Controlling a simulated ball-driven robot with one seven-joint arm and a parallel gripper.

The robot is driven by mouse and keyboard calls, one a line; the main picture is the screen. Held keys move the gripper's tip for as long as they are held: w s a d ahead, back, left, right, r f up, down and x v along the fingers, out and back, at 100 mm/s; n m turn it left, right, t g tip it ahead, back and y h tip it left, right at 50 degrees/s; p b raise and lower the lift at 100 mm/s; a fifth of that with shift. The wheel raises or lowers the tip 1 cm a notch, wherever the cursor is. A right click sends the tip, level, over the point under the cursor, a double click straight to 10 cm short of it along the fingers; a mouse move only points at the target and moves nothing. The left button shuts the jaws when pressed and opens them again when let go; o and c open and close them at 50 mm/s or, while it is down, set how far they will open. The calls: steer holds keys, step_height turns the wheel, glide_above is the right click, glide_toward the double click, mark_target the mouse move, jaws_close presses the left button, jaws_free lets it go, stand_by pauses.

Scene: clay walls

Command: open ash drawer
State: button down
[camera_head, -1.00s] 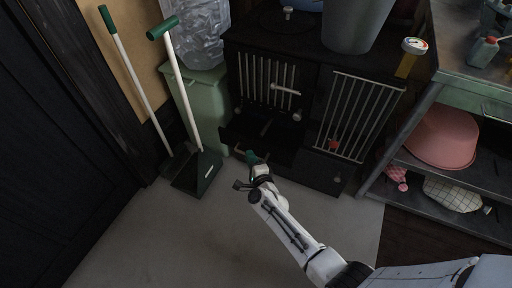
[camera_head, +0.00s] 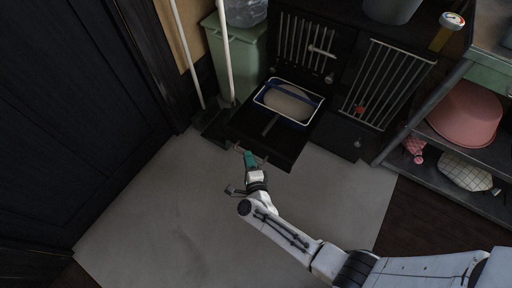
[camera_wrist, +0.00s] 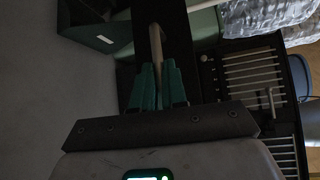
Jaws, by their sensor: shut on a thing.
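The ash drawer (camera_head: 282,148) is a black drawer low in the dark stove (camera_head: 346,38), and it is pulled well out over the floor. A pale tray with a blue rim (camera_head: 261,98) shows at its back, holding a rounded greyish thing. My gripper (camera_head: 249,158) is at the drawer's front edge, left of its middle. In the wrist view, its green fingers (camera_wrist: 158,78) are closed around a light rod-like handle (camera_wrist: 156,44) along the dark drawer front. The fingers hide part of the handle.
A green bin (camera_head: 238,58) and two long-handled tools (camera_head: 225,60) stand close left of the drawer. A metal shelf with a pink basin (camera_head: 466,112) is at the right. Grey floor (camera_head: 190,200) in front of the drawer is free apart from my arm.

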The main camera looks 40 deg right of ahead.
steer(key=shift+s+a+r, duration=0.1)
steer(key=shift+a+r, duration=0.2)
steer(key=shift+a, duration=0.15)
steer(key=c, duration=1.5)
jaws_free()
steer(key=o, duration=0.3)
steer(key=shift+s+f, duration=0.1)
steer(key=shift+f, duration=0.05)
steer(key=shift+o, duration=0.2)
steer(key=p+v, duration=0.2)
steer(key=v, duration=0.8)
steer(key=shift+s+a+p, duration=0.2)
steer(key=shift+s+p, duration=0.1)
steer(key=shift+p, duration=0.1)
